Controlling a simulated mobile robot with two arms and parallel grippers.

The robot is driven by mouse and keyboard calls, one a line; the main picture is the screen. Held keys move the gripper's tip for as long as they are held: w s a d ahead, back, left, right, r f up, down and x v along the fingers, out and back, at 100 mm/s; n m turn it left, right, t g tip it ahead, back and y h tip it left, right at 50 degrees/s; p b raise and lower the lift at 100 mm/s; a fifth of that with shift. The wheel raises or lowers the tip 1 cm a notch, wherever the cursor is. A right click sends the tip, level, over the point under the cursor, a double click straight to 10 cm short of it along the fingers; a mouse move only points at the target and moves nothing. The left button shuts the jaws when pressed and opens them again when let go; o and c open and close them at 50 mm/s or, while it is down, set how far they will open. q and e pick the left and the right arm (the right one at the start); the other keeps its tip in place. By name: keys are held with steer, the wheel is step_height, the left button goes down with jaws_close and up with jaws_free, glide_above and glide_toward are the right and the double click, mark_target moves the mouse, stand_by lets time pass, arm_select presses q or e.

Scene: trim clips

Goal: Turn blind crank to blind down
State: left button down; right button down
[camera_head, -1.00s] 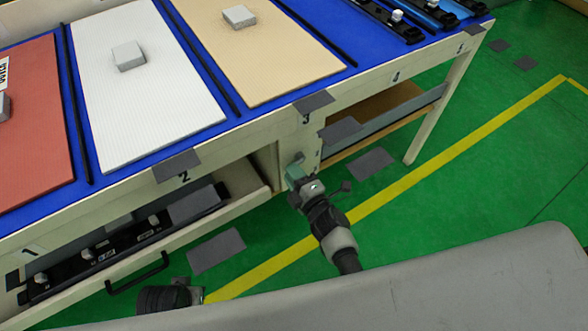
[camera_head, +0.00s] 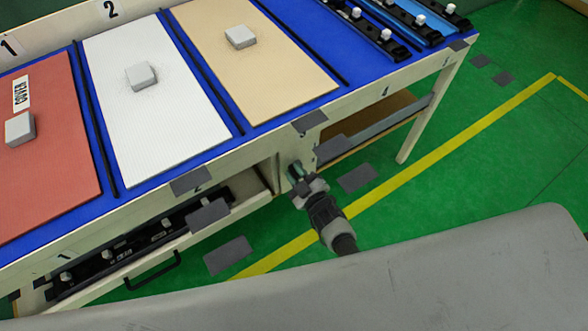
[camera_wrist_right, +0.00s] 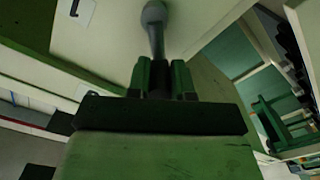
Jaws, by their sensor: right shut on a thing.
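My right gripper (camera_head: 303,183) is at the front face of the bench, below its edge, near the post by the open bay. In the right wrist view its green fingers (camera_wrist_right: 163,80) are shut on a grey crank handle (camera_wrist_right: 155,28) with a rounded end, which stands out beyond the fingertips against a pale panel. In the head view the gripper hides most of the crank. No blind can be made out in either view. My left gripper is not in view.
The bench top holds red (camera_head: 45,150), white (camera_head: 160,120) and beige (camera_head: 265,75) panels, each with a grey block. Black and blue rails lie at the far end. A drawer (camera_head: 160,262) with a black handle stands open at left.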

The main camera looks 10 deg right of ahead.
steer(key=shift+w+d+r+m+p, duration=0.2)
steer(key=shift+r+m+p, duration=0.3)
steer(key=shift+m+p, duration=0.55)
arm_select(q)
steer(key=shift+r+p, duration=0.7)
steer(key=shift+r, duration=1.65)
arm_select(e)
steer(key=shift+d+f+m, duration=0.1)
steer(key=shift+d+m, duration=0.1)
steer(key=shift+m, duration=0.05)
steer(key=c, duration=1)
jaws_free()
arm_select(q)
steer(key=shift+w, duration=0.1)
arm_select(e)
steer(key=shift+f, duration=0.1)
arm_select(q)
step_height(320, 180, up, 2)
steer(key=shift+p, duration=1)
arm_select(e)
steer(key=v, duration=1.1)
